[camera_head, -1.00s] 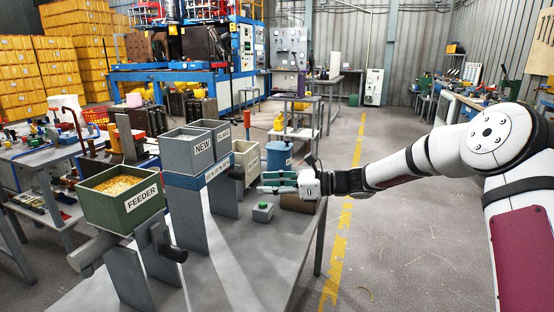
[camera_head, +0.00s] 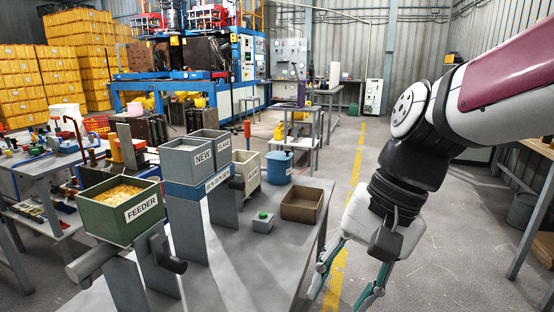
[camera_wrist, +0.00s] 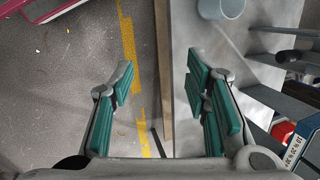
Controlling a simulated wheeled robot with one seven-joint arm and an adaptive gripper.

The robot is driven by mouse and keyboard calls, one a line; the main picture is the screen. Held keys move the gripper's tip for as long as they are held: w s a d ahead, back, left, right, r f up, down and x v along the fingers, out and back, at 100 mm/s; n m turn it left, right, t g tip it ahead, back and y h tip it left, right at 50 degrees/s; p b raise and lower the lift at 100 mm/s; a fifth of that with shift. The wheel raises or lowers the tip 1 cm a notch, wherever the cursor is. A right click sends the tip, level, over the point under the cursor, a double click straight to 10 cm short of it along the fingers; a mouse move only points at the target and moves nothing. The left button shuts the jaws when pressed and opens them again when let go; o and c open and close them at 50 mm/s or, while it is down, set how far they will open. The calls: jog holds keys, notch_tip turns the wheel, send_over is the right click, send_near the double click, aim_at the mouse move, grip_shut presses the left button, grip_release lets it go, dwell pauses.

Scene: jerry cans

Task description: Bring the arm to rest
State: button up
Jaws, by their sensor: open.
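My arm reaches in from the upper right in the head view, bent at the elbow, with the wrist hanging down. My gripper (camera_head: 345,294) points downward beside the right edge of the grey table (camera_head: 235,270). Its teal-padded fingers are spread and nothing is between them. In the wrist view my gripper (camera_wrist: 160,78) is also open and empty, with the table's edge and the floor beyond it.
Open floor with a yellow line lies right of the table.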

jog(key=s+d+f+n+t+h, duration=0.1)
jog(key=s+d+n+h, duration=0.1)
jog(key=s+d, duration=0.45)
jog(key=s+d+f+n+h, duration=0.15)
jog(key=s+d, duration=0.25)
jog(key=s, duration=0.5)
notch_tip(320, 180, up, 19)
jog(key=n+t+p, duration=0.1)
jog(key=t+p, duration=0.2)
jog(key=p, duration=1.4)
jog(key=shift+w+r+t, duration=0.2)
jog(key=shift+t, duration=0.1)
